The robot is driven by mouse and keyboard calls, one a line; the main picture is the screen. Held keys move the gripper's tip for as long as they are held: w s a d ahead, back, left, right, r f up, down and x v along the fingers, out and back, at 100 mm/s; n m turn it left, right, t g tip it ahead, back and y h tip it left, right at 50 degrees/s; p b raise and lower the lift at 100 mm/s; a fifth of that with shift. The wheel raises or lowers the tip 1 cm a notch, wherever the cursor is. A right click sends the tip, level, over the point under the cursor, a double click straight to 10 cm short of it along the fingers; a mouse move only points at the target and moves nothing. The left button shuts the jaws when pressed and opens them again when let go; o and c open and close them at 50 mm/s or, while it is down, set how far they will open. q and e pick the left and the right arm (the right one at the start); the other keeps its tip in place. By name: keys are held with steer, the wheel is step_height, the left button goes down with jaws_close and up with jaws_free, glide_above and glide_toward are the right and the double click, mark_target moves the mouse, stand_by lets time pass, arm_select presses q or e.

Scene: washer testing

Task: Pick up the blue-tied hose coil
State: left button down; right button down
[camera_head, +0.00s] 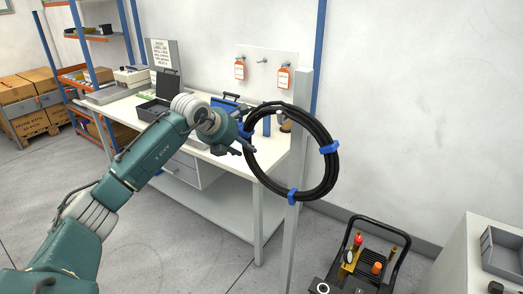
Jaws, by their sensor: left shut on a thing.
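The hose coil (326,178) is a black ring with blue ties. One tie shows on its right side and one at its bottom. It hangs upright in front of a grey post (289,235) and the workbench. My left gripper (250,130) is shut on the upper left part of the coil. The exact finger contact is small and partly hidden by the gripper's dark links. My right gripper is not in view.
Behind is a white workbench (126,107) with an open black case, boxes and papers. Orange tags (283,78) hang on a wall panel. A wheeled machine (360,265) stands lower right, beside a grey cabinet (452,270) with a tray. Floor in front of the bench is clear.

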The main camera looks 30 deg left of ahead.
arm_select(q)
steer(key=shift+r, duration=0.65)
step_height(320, 180, up, 19)
steer(key=b, duration=0.2)
steer(key=shift+f, duration=0.1)
